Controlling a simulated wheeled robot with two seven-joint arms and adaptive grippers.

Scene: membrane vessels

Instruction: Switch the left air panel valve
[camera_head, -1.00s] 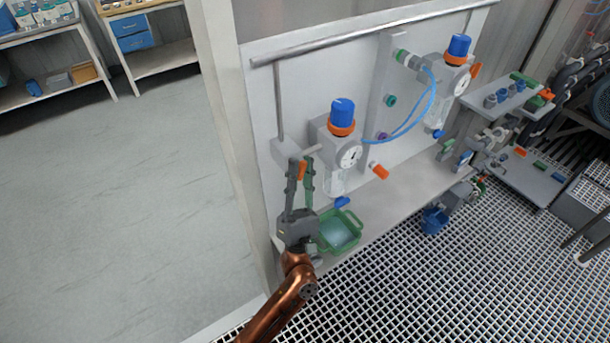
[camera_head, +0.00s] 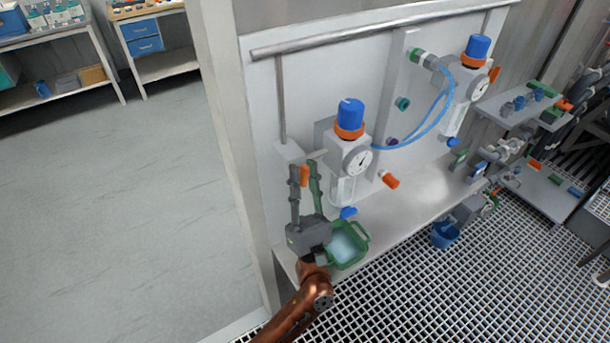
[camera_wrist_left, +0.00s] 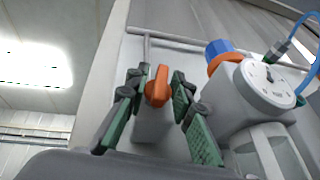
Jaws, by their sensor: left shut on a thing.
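The left air panel valve has an orange handle (camera_head: 304,175) on a grey body at the left end of the panel. In the left wrist view the handle (camera_wrist_left: 157,87) stands between the two green-padded fingers. My left gripper (camera_head: 305,168) reaches up from below and is shut on this handle, one finger on each side. In the left wrist view the gripper (camera_wrist_left: 161,82) shows from behind, and gaps beside the handle are hard to judge. The left regulator (camera_head: 350,155), with blue knob and round gauge, is just right of the valve. My right gripper is not in view.
A green tray (camera_head: 366,236) sits on the ledge beside my left wrist. A second regulator (camera_head: 470,80) with blue hose is farther right. A metal rail (camera_head: 380,28) runs along the panel top. A blue cup (camera_head: 445,236) is lower right. Open floor lies left.

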